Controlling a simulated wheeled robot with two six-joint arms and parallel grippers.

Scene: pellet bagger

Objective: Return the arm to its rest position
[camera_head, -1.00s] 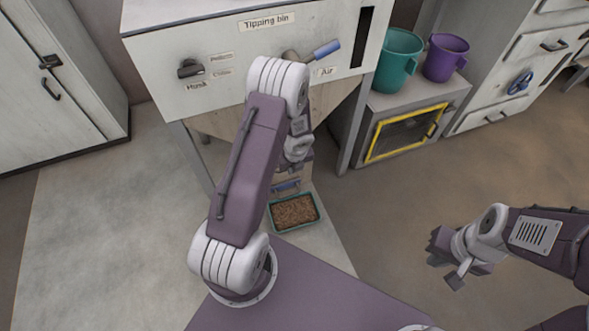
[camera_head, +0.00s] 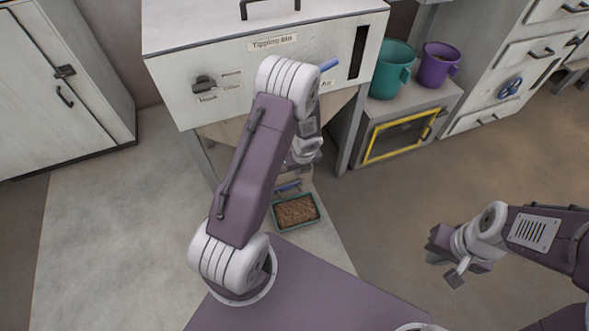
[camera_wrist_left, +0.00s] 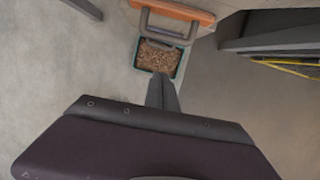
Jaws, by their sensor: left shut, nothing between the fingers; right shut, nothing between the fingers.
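My left arm (camera_head: 255,170) rises from my purple base and bends over in front of the tipping bin (camera_head: 215,105). My left gripper is mostly hidden behind that arm in the head view. In the left wrist view its fingers (camera_wrist_left: 161,92) are together with nothing between them, pointing toward a green tray of brown pellets (camera_wrist_left: 157,58). The fingertips appear just in front of the tray's near edge; their height above it is unclear. My right gripper (camera_head: 447,262) is shut and empty, over open floor at the right.
A dark handle (camera_wrist_left: 167,29) is above the tray in the wrist view. Teal (camera_head: 391,68) and purple (camera_head: 437,65) jugs stand on a cabinet with a yellow-framed door (camera_head: 400,137). A white cupboard (camera_head: 60,85) stands at left. Floor at left is clear.

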